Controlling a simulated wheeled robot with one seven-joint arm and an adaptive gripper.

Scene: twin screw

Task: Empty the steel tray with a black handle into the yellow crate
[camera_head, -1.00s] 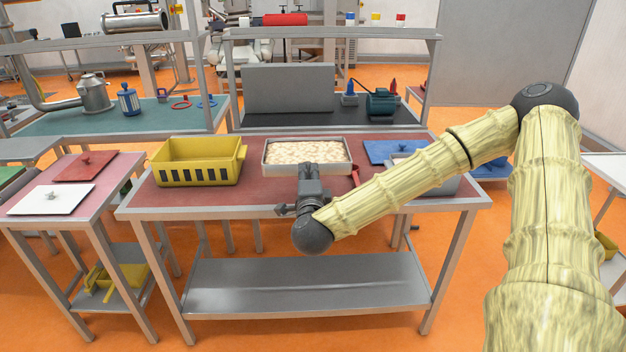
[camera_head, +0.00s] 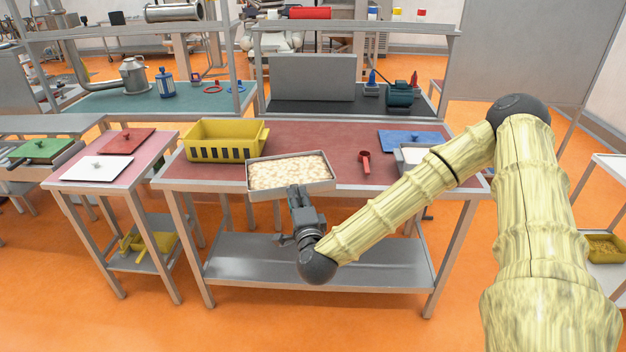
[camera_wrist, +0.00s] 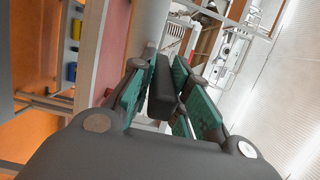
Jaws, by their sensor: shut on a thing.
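The steel tray (camera_head: 251,185) is full of pale, lumpy pieces (camera_head: 288,172). It is held at the table's front edge, slightly turned, with its near side out past the edge. My gripper (camera_head: 299,196) is below its near side in the head view. In the wrist view my gripper (camera_wrist: 165,92) has its green-padded fingers shut on the black handle (camera_wrist: 163,95). The yellow crate (camera_head: 222,152) stands on the red table top to the left of the tray and behind it. I cannot see its inside floor.
The red-topped table (camera_head: 340,150) also holds a red scoop-like tool (camera_head: 365,162), a blue lid (camera_head: 412,140) and a pale container (camera_head: 412,157) on the right. A side table at left bears a white lid (camera_head: 97,168) and a red lid (camera_head: 124,141).

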